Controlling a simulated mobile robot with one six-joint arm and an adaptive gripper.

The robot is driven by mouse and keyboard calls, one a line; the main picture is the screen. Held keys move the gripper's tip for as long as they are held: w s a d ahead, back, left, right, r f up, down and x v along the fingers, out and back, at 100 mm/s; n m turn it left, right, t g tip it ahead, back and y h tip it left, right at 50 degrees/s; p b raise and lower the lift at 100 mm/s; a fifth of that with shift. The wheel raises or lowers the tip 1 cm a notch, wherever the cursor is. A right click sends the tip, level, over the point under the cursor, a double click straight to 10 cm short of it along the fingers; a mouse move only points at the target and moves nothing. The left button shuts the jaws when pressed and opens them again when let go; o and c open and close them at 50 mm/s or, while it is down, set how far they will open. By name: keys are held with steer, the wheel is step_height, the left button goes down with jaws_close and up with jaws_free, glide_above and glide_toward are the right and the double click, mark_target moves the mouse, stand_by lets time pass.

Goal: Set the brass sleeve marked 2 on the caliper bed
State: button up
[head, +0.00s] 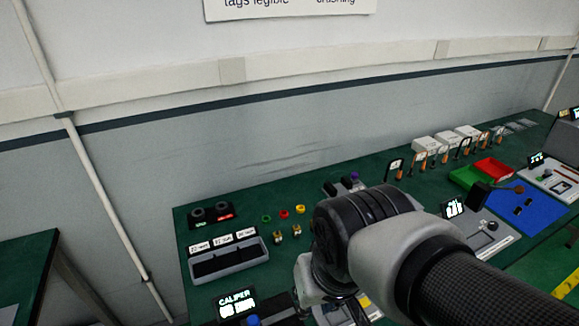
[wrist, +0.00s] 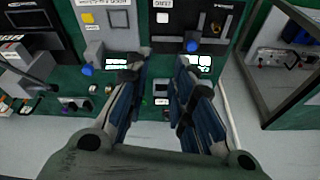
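Two small brass sleeves (head: 278,237) (head: 296,230) stand on the green bench in the head view, left of my arm. Their marks are too small to read. The caliper unit (head: 237,303) has a lit display with the word CALIPER and a blue knob, at the bench's near left. In the wrist view the unit (wrist: 190,22) with a blue knob and lit display is at the top, just beyond my fingertips. My gripper (wrist: 163,64) is open, its fingers apart with nothing held between them. My arm hides the gripper in the head view.
A grey slotted tray (head: 229,262) with labels lies left of the sleeves. Green, red and yellow rings (head: 284,213) are behind them. Red and green bins (head: 494,170) and a blue mat (head: 520,207) lie to the right. Another table (head: 25,262) stands at the left.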

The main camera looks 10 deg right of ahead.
steer(key=s+d+r+t, duration=0.1)
steer(key=s+d+r, duration=0.1)
steer(key=s+d, duration=0.2)
steer(key=shift+s+h, duration=0.3)
steer(key=shift+c, duration=0.4)
